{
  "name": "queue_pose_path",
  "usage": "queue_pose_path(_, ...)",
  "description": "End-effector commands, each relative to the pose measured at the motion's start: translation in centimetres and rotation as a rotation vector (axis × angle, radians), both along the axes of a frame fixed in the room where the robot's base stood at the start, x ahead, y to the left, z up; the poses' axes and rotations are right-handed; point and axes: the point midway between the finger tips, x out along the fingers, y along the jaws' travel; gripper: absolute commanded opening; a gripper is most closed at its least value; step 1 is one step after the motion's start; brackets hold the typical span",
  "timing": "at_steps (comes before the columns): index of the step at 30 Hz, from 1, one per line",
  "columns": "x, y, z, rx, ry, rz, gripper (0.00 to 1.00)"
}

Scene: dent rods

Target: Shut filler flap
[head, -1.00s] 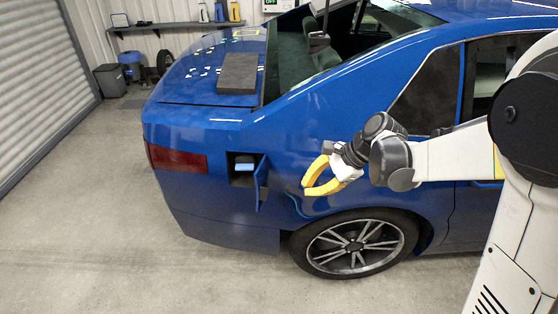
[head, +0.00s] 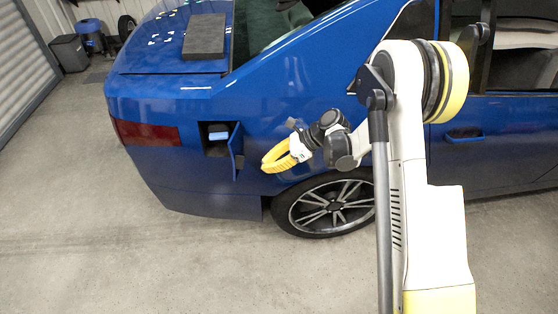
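The filler flap (head: 236,150) is a small blue panel on the car's rear side. It stands open, swung outward at the right edge of a dark square filler recess (head: 216,148). A light blue item (head: 217,135) shows inside the recess. My gripper (head: 266,163), with curved yellow fingers, is just right of the flap, above the rear wheel. It looks apart from the flap, with a small gap of blue bodywork between them. The fingers are seen at a slant, so how far apart the tips are is unclear. Nothing shows held in them.
The blue car (head: 300,100) fills the middle and right. Its rear wheel (head: 325,205) is below my gripper. A dark grey block (head: 205,36) lies on the boot lid. Bins (head: 70,52) stand at the back left. The concrete floor left of the car is clear.

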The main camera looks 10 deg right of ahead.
Motion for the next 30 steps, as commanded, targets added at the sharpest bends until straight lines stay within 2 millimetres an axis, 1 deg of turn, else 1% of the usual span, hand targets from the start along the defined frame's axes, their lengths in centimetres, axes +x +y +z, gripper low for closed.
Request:
queue_pose_path(1,0.1,0.8,-0.9,0.0,0.0,0.001,0.0)
queue_pose_path(2,0.2,1.2,-1.2,0.0,0.0,0.001,0.0)
queue_pose_path(3,0.2,2.0,-0.8,0.0,0.0,0.003,0.0)
queue_pose_path(6,0.4,3.3,-0.5,0.0,-0.001,0.002,0.0)
queue_pose_path(10,0.6,4.4,-0.2,0.0,0.0,0.0,0.0)
queue_pose_path(14,0.7,4.8,0.0,0.0,-0.001,-0.001,0.0)
queue_pose_path(26,0.7,4.9,0.0,-0.002,-0.001,-0.007,0.0)
queue_pose_path(30,0.6,5.4,0.0,-0.007,0.0,-0.034,0.0)
